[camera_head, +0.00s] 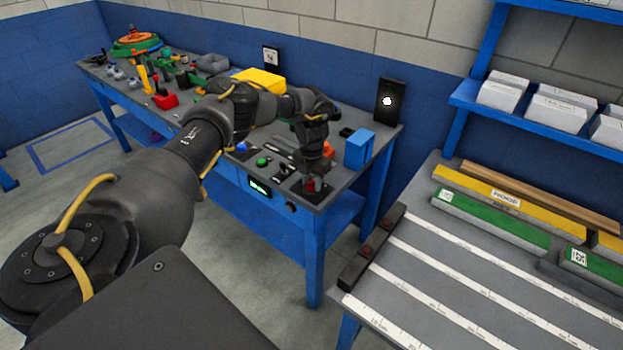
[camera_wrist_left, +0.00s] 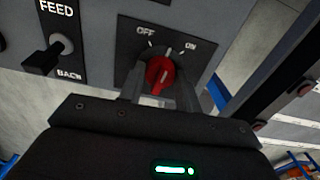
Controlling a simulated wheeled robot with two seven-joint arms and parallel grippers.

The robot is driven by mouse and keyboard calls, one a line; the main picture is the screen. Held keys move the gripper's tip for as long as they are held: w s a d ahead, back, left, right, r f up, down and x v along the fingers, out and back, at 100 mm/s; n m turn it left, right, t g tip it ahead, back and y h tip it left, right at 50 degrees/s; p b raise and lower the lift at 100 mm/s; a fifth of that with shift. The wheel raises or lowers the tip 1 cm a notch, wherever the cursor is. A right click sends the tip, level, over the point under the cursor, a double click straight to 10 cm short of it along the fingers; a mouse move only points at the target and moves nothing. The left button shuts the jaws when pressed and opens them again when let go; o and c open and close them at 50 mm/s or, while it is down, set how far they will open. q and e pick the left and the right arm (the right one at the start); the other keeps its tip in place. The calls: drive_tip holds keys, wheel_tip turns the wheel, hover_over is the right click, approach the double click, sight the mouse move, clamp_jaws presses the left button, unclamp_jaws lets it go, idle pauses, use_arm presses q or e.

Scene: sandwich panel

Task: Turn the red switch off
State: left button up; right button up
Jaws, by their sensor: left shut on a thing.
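The red switch (camera_wrist_left: 160,74) is a round red rotary knob on a dark square plate marked OFF at the upper left and ON at the upper right in the left wrist view. Its pale mark points up between the two labels, and I cannot tell exactly which one it is set to. In the head view the red switch (camera_head: 311,185) is at the front right corner of the workbench panel. My left gripper (camera_head: 313,181) reaches down over it. In the wrist view the left gripper (camera_wrist_left: 160,92) is shut on the knob, one finger on each side. My right gripper is not in view.
A FEED/BACK lever (camera_wrist_left: 60,48) stands left of the switch. A green button (camera_head: 263,161) and a blue box (camera_head: 359,149) are on the same bench (camera_head: 330,200). A second table (camera_head: 440,270) with white rulers stands to the right, across a gap.

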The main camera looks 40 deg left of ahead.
sight(312, 181)
use_arm(q)
drive_tip(key=n+p, duration=0.1)
drive_tip(key=n, duration=0.3)
drive_tip(key=shift+r+n, duration=0.1)
drive_tip(key=shift+n, duration=0.2)
drive_tip(key=shift+n+p, duration=0.6)
drive_tip(key=shift+n, duration=1.3)
drive_tip(key=o, duration=1)
drive_tip(key=shift+c, duration=0.2)
drive_tip(key=shift+r, duration=0.4)
wheel_tip(312, 181, up, 5)
drive_tip(key=shift+w+f+b, duration=0.1)
drive_tip(key=shift+f+b, duration=0.1)
drive_tip(key=shift+b, duration=0.3)
wheel_tip(312, 181, up, 5)
drive_tip(key=shift+r+p, duration=0.15)
drive_tip(key=shift+p, duration=0.45)
